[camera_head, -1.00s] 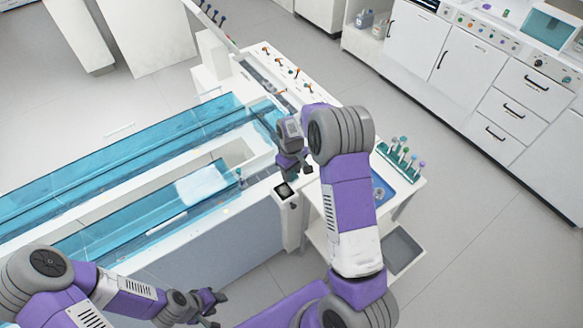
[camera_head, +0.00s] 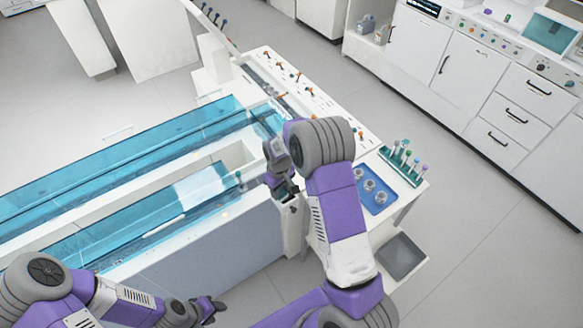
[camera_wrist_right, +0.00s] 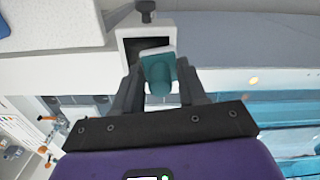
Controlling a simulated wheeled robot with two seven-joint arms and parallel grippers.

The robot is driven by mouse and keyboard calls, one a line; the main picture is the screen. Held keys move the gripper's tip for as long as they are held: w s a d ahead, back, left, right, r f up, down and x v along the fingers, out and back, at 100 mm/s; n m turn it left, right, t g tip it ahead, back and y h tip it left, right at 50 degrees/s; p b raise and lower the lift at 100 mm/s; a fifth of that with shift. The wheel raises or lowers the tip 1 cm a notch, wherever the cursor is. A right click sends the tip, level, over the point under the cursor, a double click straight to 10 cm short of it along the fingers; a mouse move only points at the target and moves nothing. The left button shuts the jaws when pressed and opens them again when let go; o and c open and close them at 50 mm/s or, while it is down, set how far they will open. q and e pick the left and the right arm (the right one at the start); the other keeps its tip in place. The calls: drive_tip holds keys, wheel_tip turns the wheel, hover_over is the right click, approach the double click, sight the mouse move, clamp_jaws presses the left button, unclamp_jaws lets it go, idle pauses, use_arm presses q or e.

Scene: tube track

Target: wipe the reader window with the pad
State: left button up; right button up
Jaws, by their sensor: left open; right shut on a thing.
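My right gripper (camera_head: 284,189) is at the reader post (camera_head: 291,225) beside the front of the track. In the right wrist view its two fingers (camera_wrist_right: 158,92) are shut on a teal pad (camera_wrist_right: 158,66). The pad overlaps the dark, white-framed reader window (camera_wrist_right: 131,46) and hides part of it; whether it touches the surface I cannot tell. In the head view the gripper mostly hides the window and the pad. My left gripper (camera_head: 212,308) is open and empty, low in the picture in front of the track.
A long track with clear blue walls (camera_head: 120,225) runs left of the reader. To the right, a blue tray (camera_head: 378,207) holds several round items, and a green rack (camera_head: 403,165) holds tubes. A grey bin (camera_head: 400,257) sits lower. Open floor lies to the right.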

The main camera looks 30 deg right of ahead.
drive_tip(key=shift+s+a, duration=0.1)
drive_tip(key=shift+a, duration=0.8)
drive_tip(key=d, duration=0.6)
drive_tip(key=shift+w+d, duration=0.2)
drive_tip(key=shift+w, duration=0.05)
drive_tip(key=shift+a, duration=0.1)
drive_tip(key=shift+s+a, duration=0.15)
drive_tip(key=shift+a, duration=1.4)
drive_tip(key=shift+s+a, duration=0.15)
drive_tip(key=shift+a, duration=1.4)
drive_tip(key=d, duration=0.6)
drive_tip(key=shift+w+d, duration=0.2)
drive_tip(key=shift+w, duration=0.05)
drive_tip(key=shift+d+r, duration=0.1)
drive_tip(key=shift+r, duration=0.15)
wheel_tip(320, 180, up, 4)
drive_tip(key=shift+f+p, duration=0.25)
drive_tip(key=shift+p, duration=0.65)
drive_tip(key=shift+r+p, duration=1.45)
drive_tip(key=shift+r, duration=0.7)
